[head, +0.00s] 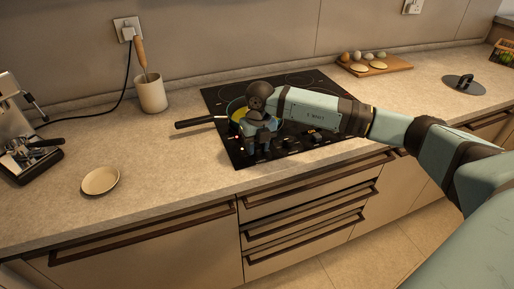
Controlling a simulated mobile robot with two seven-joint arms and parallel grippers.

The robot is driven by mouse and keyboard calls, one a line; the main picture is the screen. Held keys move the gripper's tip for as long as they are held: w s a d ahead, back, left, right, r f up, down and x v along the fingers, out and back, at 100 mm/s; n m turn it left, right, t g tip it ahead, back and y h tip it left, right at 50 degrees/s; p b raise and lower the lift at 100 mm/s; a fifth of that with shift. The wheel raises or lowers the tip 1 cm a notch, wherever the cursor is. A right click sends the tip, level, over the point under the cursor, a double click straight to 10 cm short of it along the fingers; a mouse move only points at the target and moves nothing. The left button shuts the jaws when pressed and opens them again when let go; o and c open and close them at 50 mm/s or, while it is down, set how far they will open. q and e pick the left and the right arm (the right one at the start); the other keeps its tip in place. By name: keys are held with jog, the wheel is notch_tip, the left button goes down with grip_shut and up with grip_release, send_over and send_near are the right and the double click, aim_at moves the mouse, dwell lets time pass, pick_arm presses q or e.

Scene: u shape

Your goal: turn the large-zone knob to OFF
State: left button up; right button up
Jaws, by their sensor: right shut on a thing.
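The black cooktop (318,93) is set into the counter, with a row of dark knobs (290,144) along its front edge. My right gripper (257,152) points down at the front left of the cooktop, shut on a knob there. My gripper hides that knob, so its setting and marking cannot be read. Other knobs show to the right of the gripper. A frying pan (234,107) with something yellow in it stands on the left of the cooktop, partly behind my right wrist. My left gripper is not in view.
The pan's handle (194,122) sticks out left over the counter. A utensil crock (151,93) and a small plate (100,180) stand further left, by a coffee machine (25,140). A board with eggs (373,65) and a lid (464,84) are at right.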

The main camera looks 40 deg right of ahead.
aim_at(257, 145)
jog(key=n+b, duration=0.1)
jog(key=n, duration=0.4)
jog(key=shift+w+n+b, duration=0.1)
jog(key=shift+n+b, duration=0.2)
jog(key=n+b, duration=0.1)
jog(key=n, duration=0.3)
jog(key=shift+n+g, duration=0.3)
jog(key=shift+n, duration=0.1)
jog(key=shift+r+n, duration=0.1)
jog(key=shift+n, duration=0.2)
jog(key=o, duration=0.9)
jog(key=r, duration=1.3)
jog(key=shift+w+d+r, duration=0.25)
jog(key=shift+r, duration=0.1)
